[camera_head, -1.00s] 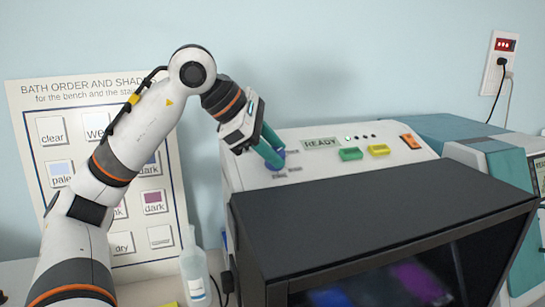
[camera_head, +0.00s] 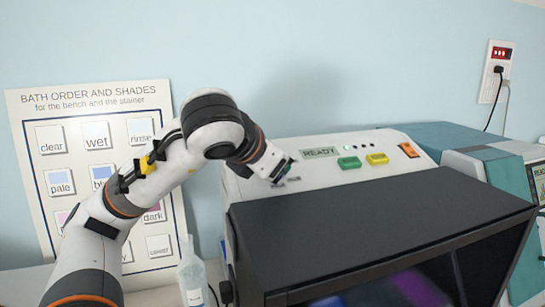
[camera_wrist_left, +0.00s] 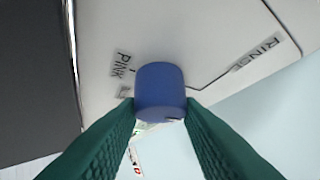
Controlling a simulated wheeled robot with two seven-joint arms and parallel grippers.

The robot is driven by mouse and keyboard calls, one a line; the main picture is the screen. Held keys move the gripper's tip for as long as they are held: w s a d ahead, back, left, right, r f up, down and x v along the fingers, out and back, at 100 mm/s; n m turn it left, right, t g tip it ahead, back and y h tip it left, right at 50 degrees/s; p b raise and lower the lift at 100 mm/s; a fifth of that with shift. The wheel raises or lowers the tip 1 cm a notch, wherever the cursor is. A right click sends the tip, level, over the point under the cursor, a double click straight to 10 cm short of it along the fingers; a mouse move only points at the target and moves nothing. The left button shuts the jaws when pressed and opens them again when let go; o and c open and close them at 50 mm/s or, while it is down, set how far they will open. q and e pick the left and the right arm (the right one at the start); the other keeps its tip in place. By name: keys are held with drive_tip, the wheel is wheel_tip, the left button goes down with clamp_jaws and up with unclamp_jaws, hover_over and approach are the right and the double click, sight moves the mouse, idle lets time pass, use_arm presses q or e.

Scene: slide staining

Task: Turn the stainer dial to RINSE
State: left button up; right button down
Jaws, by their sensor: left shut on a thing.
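The stainer (camera_head: 390,144) stands at center right with a sloped white panel and a READY display (camera_head: 320,152). My left gripper (camera_head: 281,174) is at the left part of this panel and hides the dial in the head view. In the left wrist view, the blue dial (camera_wrist_left: 160,90) sits between the green fingertips of my left gripper (camera_wrist_left: 160,112), which are shut on its sides. A PINK label (camera_wrist_left: 122,64) is just left of the dial; a RINSE label (camera_wrist_left: 257,54) is farther right. I cannot tell which label the dial points to. My right gripper is not in view.
A green button (camera_head: 349,162), a yellow button (camera_head: 377,158) and an orange switch (camera_head: 409,149) are on the panel. The black hood (camera_head: 380,210) juts forward below it. A bottle (camera_head: 193,275) stands left of the stainer. A chart (camera_head: 95,100) is behind my arm.

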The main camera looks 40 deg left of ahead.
use_arm(q)
drive_tip(key=shift+n+y, duration=0.3)
drive_tip(key=shift+n, duration=0.2)
drive_tip(key=o, duration=1)
drive_tip(key=shift+c, duration=0.2)
drive_tip(key=shift+d, duration=0.1)
drive_tip(key=shift+s+d+r, duration=0.1)
drive_tip(key=shift+s+r, duration=0.1)
drive_tip(key=shift+s, duration=0.1)
drive_tip(key=p+v, duration=0.4)
drive_tip(key=v, duration=0.6)
drive_tip(key=shift+d, duration=0.15)
